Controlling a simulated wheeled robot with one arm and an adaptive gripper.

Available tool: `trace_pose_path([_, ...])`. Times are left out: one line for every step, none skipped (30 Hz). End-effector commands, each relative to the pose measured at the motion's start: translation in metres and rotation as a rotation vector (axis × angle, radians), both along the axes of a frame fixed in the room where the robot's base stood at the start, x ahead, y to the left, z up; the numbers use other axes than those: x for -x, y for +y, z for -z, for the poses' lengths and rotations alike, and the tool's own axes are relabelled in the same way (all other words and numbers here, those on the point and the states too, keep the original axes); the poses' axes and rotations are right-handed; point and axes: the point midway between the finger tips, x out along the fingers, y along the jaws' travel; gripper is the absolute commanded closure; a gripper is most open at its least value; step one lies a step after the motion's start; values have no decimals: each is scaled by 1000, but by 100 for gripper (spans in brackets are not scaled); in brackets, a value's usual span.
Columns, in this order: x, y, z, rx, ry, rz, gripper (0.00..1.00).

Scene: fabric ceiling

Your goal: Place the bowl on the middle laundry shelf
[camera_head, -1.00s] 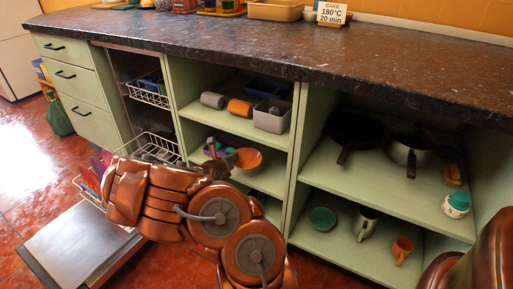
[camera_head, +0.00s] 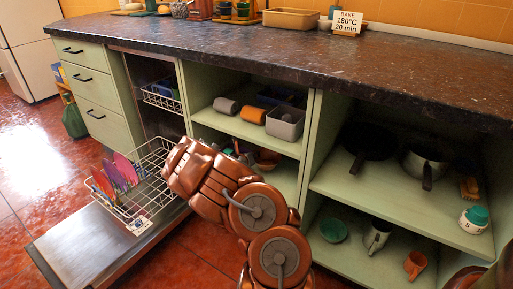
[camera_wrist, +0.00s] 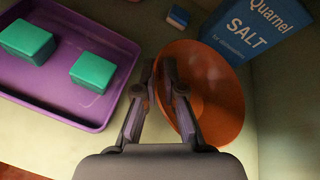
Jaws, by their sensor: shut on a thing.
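An orange bowl (camera_wrist: 225,95) shows in the wrist view. My gripper (camera_wrist: 157,75) is shut on its left rim, one finger on each side of the wall. In the head view the bowl (camera_head: 267,159) is partly seen in the middle shelf compartment of the open cabinet, beyond my arm, which hides most of my gripper. The middle shelf (camera_head: 282,179) is pale green. In the wrist view a pale surface lies below the bowl; I cannot tell whether the bowl touches it.
A purple tray (camera_wrist: 112,86) with teal blocks lies left of the bowl, and a blue salt box (camera_wrist: 262,28) stands close behind it to the right. A grey bin (camera_head: 285,123) is on the shelf above. The open dishwasher door and wire rack (camera_head: 152,165) are at left.

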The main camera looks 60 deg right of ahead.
Motion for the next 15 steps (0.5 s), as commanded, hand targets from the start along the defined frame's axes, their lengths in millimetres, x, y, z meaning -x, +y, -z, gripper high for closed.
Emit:
trace_pose_path([-3,-5,3,-4,-3,2,100])
trace_pose_path([-4,-8,3,-5,-4,3,100])
trace_pose_path([-6,-14,3,-4,-3,5,100])
trace_pose_path([-7,-17,2,-3,-3,5,100])
trace_pose_path([-10,-20,2,-3,-3,3,100])
trace_pose_path([-14,-24,2,-4,-5,2,100])
trace_pose_path([-16,-27,2,-4,-5,1,100])
trace_pose_path([-18,-30,2,-3,-5,1,100])
trace_pose_path([-19,-35,1,-2,-5,3,100])
trace_pose_path([-20,-38,1,0,-2,3,100])
trace_pose_path([-21,-40,2,-1,-2,4,100])
trace_pose_path([-23,-43,2,-1,-1,2,100])
trace_pose_path([-25,-45,2,-2,-2,3,100])
trace_pose_path([-26,-46,1,-2,-2,2,100])
trace_pose_path([-27,-48,1,-1,-1,1,100])
